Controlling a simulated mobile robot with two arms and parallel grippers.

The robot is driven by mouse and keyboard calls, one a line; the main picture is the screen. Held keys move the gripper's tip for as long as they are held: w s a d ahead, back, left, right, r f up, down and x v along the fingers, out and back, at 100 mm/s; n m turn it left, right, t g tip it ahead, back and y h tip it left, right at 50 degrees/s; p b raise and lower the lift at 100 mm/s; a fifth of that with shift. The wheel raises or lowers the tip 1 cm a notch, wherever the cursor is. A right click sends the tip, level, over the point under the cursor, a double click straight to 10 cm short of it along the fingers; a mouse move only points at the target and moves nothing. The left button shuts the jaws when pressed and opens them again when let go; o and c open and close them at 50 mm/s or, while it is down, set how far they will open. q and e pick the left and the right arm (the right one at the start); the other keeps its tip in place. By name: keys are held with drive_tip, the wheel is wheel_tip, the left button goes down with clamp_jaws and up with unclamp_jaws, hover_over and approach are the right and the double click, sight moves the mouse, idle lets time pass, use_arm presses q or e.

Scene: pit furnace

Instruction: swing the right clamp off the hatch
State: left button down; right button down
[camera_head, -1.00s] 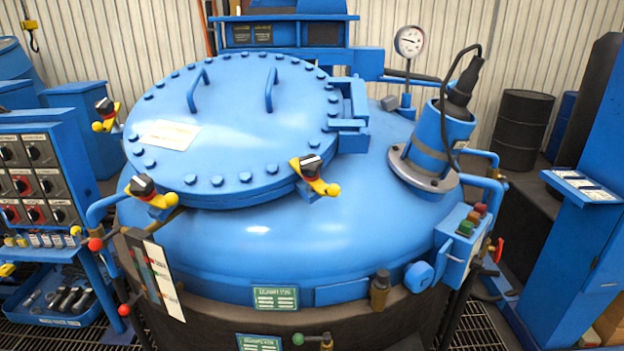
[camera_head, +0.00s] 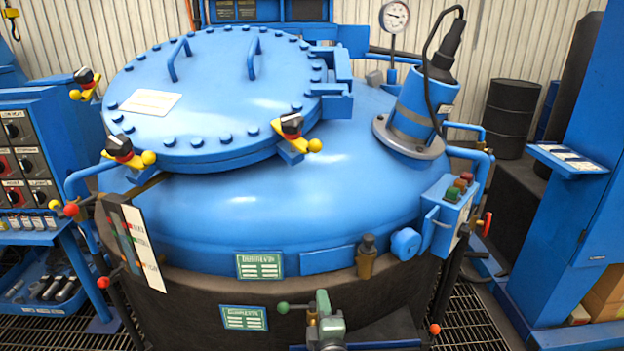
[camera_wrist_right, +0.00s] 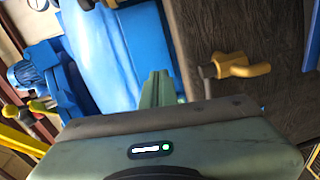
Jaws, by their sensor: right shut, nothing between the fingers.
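The round blue hatch (camera_head: 215,100) lies closed on the furnace lid, with two handles on top. A second clamp (camera_head: 128,152) is at the front left rim and a third (camera_head: 86,84) at the far left. My right gripper (camera_head: 322,300) is low in front of the furnace, well below and apart from the right clamp. Its fingers (camera_wrist_right: 156,90) are shut and empty. My left gripper is out of view.
A green-ended valve lever (camera_head: 290,308) is close beside my right gripper. A pressure gauge (camera_head: 394,17) and a tilted cylinder (camera_head: 422,105) stand right of the hatch. A button box (camera_head: 449,213) is on the right side. The space above the front lid is clear.

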drive_tip(key=s+a+r+n+t, duration=0.1)
drive_tip(key=r+t, duration=0.1)
drive_tip(key=r, duration=0.6)
drive_tip(key=s+a+r+n+t+y+b, duration=0.1)
drive_tip(key=a+r+t, duration=0.1)
drive_tip(key=r, duration=0.6)
drive_tip(key=s+a+r+n+t+b, duration=0.1)
drive_tip(key=r+t, duration=0.1)
drive_tip(key=r, duration=0.6)
drive_tip(key=shift+s+a+r+n+t, duration=0.25)
drive_tip(key=shift+s+n+t, duration=0.15)
drive_tip(key=d+p+x, duration=0.2)
drive_tip(key=p+x, duration=0.3)
drive_tip(key=x, duration=0.8)
drive_tip(key=shift+d+r, duration=0.15)
drive_tip(key=shift+d, duration=0.2)
drive_tip(key=shift+d+y, duration=0.15)
drive_tip(key=shift+y, duration=0.25)
